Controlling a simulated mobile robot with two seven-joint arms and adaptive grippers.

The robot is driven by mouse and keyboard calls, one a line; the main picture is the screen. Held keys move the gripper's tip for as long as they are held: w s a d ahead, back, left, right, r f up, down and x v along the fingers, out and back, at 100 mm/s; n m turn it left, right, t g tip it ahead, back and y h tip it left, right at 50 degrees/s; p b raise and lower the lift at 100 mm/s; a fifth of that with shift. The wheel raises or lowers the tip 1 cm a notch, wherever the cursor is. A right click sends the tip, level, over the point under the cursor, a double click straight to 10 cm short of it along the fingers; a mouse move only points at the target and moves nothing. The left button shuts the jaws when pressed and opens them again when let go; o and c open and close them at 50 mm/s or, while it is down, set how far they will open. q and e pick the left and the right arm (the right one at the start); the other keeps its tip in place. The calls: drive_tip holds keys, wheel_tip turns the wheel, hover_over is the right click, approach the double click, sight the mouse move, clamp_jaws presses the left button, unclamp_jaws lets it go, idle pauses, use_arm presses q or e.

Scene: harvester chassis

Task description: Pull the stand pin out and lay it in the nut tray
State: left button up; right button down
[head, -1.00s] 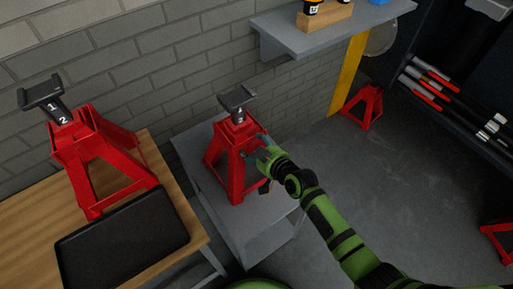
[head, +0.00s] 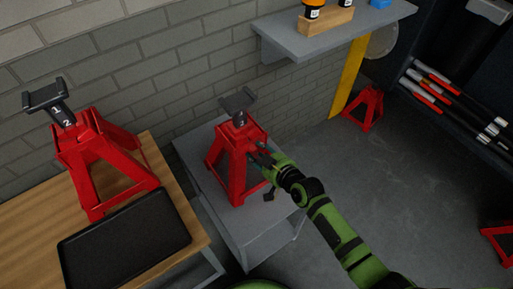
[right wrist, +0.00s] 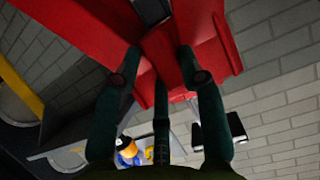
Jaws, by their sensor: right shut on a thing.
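A red jack stand (head: 232,172) with a black saddle stands on the grey bench in the middle of the head view. My right gripper (head: 262,156) is at the stand's right side; its fingertips also show in the right wrist view (right wrist: 160,72), close to the red body. It is shut on the stand pin (right wrist: 161,120), a dark rod seen between the fingers. How far the pin sits in the stand is hidden. The nut tray (head: 125,247), black, shallow and empty, lies on the wooden bench at lower left. My left gripper is not in view.
A second red stand (head: 103,165) stands on the wooden bench (head: 30,215) behind the tray. A grey wall shelf (head: 335,38) holds bottles in a wooden block. Another red stand (head: 364,108) is on the floor. A gap separates the two benches.

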drive_tip(key=shift+s+d+f+p, duration=0.2)
drive_tip(key=shift+s+d+p, duration=0.2)
drive_tip(key=shift+s, duration=0.45)
drive_tip(key=shift+s+d+f+p, duration=0.25)
drive_tip(key=shift+s+d, duration=0.2)
drive_tip(key=shift+s, duration=0.35)
drive_tip(key=shift+p+v, duration=0.45)
drive_tip(key=shift+v, duration=0.9)
drive_tip(key=shift+w+d+f, duration=0.1)
